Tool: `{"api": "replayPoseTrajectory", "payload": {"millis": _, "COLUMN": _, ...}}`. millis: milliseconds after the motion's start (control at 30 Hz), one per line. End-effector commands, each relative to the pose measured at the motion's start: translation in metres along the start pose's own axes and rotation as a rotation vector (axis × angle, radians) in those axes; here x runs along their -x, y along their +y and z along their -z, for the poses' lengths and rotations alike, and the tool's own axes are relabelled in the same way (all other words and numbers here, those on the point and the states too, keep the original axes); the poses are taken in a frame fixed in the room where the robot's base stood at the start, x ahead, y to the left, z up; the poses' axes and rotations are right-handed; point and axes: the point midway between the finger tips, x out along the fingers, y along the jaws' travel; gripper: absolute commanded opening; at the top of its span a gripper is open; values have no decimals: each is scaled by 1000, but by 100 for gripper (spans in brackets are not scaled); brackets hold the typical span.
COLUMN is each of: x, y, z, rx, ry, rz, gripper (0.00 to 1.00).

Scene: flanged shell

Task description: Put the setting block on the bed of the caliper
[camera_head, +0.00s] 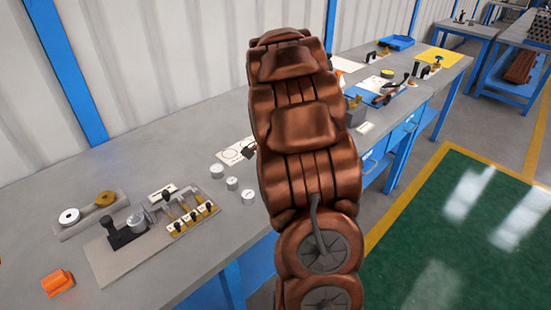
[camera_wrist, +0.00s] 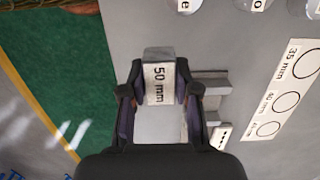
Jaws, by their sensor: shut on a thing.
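In the wrist view, my gripper (camera_wrist: 159,90) is shut on a grey setting block (camera_wrist: 158,54) with a white "50 mm" label, one finger on each side. A grey stepped metal piece (camera_wrist: 209,84), which looks like part of the caliper, lies just right of the right finger. A small white piece with black dots (camera_wrist: 221,137) is beside it. A pale flat surface shows between the fingers below the block. I cannot tell whether the block touches anything beneath it. In the head view my brown arm hides the gripper and the held block.
A card with circles (camera_wrist: 285,95) lies to the right in the wrist view. White cylinders (camera_head: 232,183) stand left of my arm in the head view. A fixture plate (camera_head: 110,262) and an orange block (camera_head: 58,283) are further left. A blue tray (camera_head: 397,42) is far back.

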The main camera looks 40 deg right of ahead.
Motion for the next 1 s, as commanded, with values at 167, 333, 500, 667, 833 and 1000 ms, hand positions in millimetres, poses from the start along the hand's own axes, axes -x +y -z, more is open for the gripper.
{"api": "replayPoseTrajectory", "payload": {"millis": 167, "x": 1, "y": -15, "z": 19, "rx": -1, "ry": -1, "rz": -1, "gripper": 0}}
{"api": "replayPoseTrajectory", "payload": {"millis": 333, "x": 1, "y": -28, "z": 37, "rx": -2, "ry": 0, "rz": 0, "gripper": 0}}
{"api": "replayPoseTrajectory", "payload": {"millis": 500, "x": 2, "y": -42, "z": 54, "rx": -3, "ry": 1, "rz": 1, "gripper": 0}}
{"api": "replayPoseTrajectory", "payload": {"millis": 667, "x": 1, "y": -54, "z": 69, "rx": -3, "ry": -1, "rz": -1, "gripper": 0}}
{"api": "replayPoseTrajectory", "payload": {"millis": 833, "x": 1, "y": -65, "z": 83, "rx": -3, "ry": 0, "rz": 0, "gripper": 0}}
{"api": "replayPoseTrajectory", "payload": {"millis": 1000, "x": 0, "y": -70, "z": 89, "rx": -2, "ry": 1, "rz": 2, "gripper": 0}}
